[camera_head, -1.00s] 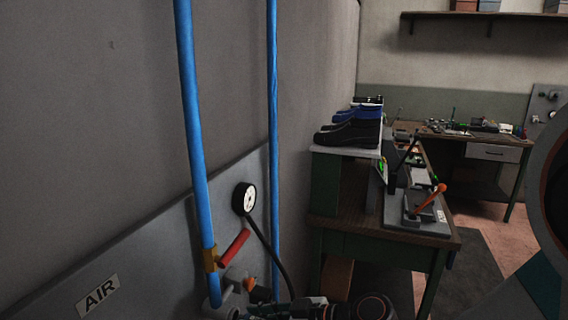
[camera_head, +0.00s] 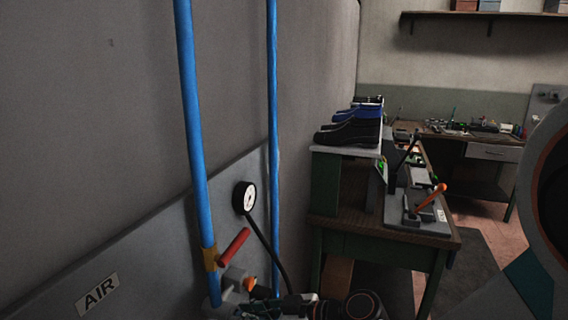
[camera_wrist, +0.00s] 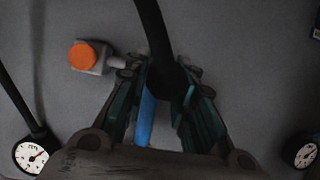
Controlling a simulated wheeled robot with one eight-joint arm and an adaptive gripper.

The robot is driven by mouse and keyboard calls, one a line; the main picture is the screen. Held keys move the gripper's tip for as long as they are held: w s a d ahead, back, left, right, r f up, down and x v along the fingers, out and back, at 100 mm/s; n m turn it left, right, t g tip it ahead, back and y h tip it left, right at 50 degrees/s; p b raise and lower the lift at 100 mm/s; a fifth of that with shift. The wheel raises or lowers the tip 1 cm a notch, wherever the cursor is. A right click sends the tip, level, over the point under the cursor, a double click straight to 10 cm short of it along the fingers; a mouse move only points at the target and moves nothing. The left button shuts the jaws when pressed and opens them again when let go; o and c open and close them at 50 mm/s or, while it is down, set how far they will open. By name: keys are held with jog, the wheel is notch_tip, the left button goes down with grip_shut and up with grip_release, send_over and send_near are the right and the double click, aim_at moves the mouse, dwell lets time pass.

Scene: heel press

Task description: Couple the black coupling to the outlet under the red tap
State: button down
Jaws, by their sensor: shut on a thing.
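The red tap handle (camera_head: 234,245) sits on the left blue pipe, just above a grey fitting (camera_head: 236,277) at the bottom of the head view. My gripper (camera_head: 262,306) is low beside this fitting, partly cut off by the frame edge. In the wrist view, my gripper (camera_wrist: 168,90) has its green fingers shut on the black coupling (camera_wrist: 170,78), with a black hose running up from it. A grey fitting with an orange end (camera_wrist: 84,56) is left of the fingers, apart from the coupling. I cannot make out the outlet's mouth.
A pressure gauge (camera_head: 244,197) with a black hose is on the wall panel right of the tap. A second blue pipe (camera_head: 273,130) stands close by. Gauges (camera_wrist: 34,155) also show in the wrist view's lower corners. A green workbench (camera_head: 380,245) is at right.

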jog(key=shift+a, duration=0.15)
jog(key=c, duration=1.3)
grip_release()
jog(key=shift+a, duration=0.1)
jog(key=s+d+r+m+t+h, duration=0.1)
jog(key=s+d+r+m+h, duration=0.1)
jog(key=d, duration=0.7)
jog(key=s+d+r+m+h, duration=0.2)
jog(key=s+d+m+h, duration=0.3)
jog(key=d, duration=0.4)
jog(key=s+d+r+m+t+h, duration=0.1)
jog(key=s+d+r+m+h, duration=0.1)
jog(key=d+m+h, duration=0.3)
jog(key=shift+s+d+r+m+t+h, duration=0.1)
jog(key=shift+s+d+m, duration=0.2)
jog(key=shift+d, duration=0.45)
jog(key=shift+s+d+r+m+t+h, duration=0.15)
jog(key=shift+d+m, duration=0.2)
jog(key=shift+d, duration=0.4)
jog(key=shift+s+d+f+m+t+h, duration=0.1)
jog(key=shift+s+d+m, duration=0.2)
jog(key=shift+d, duration=0.45)
